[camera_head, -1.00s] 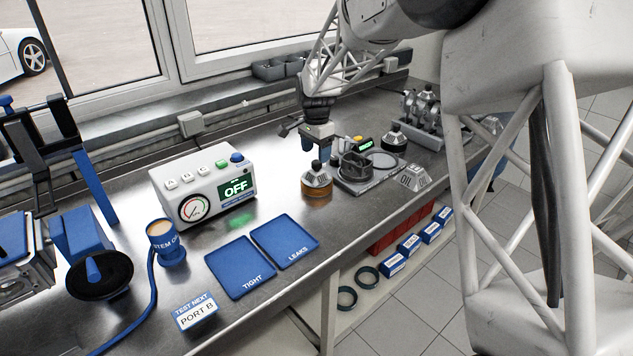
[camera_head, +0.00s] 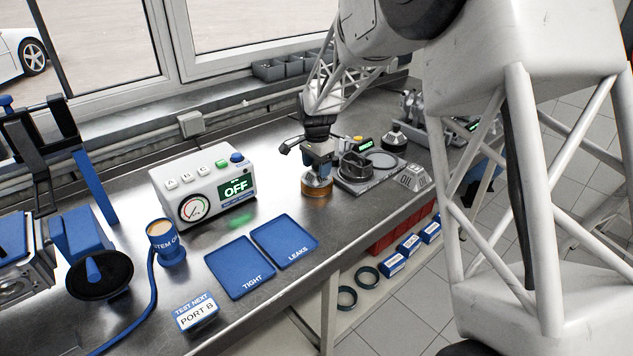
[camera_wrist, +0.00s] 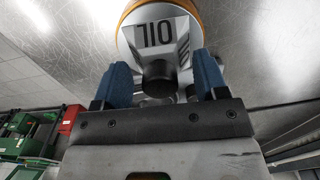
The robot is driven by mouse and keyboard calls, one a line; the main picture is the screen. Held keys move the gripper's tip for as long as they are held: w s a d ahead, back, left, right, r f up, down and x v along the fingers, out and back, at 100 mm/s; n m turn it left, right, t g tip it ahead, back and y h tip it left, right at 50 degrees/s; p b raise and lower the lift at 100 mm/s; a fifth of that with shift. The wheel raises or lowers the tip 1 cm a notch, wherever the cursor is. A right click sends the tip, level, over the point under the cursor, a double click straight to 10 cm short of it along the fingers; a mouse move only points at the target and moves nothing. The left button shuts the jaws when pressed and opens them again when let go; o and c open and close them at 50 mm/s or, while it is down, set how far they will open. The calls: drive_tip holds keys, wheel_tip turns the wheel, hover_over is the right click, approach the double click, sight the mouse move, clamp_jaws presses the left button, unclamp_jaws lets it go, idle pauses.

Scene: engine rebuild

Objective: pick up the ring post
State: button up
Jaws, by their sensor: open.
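No part carries the name ring post. A possible match is the grey part with an amber ring-shaped base (camera_head: 316,188) and a dark knob on top, standing on the bench in the head view. In the wrist view its grey body (camera_wrist: 155,38) shows the letters OIL upside down, with the amber rim behind. My gripper (camera_head: 318,170) is directly over it and hides most of its top. In the wrist view my gripper (camera_wrist: 160,80) is open, with one blue finger on each side of the dark knob (camera_wrist: 159,77). Contact cannot be told.
A grey tray (camera_head: 352,187) with dark round parts stands close on the right. A grey OIL part (camera_head: 414,178) and a dark-based part (camera_head: 393,139) are beyond it. The test box (camera_head: 205,188) and blue mats (camera_head: 240,268) lie left. Bare bench separates them from my gripper.

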idle(0.6)
drive_tip(key=shift+f, duration=0.1)
clamp_jaws()
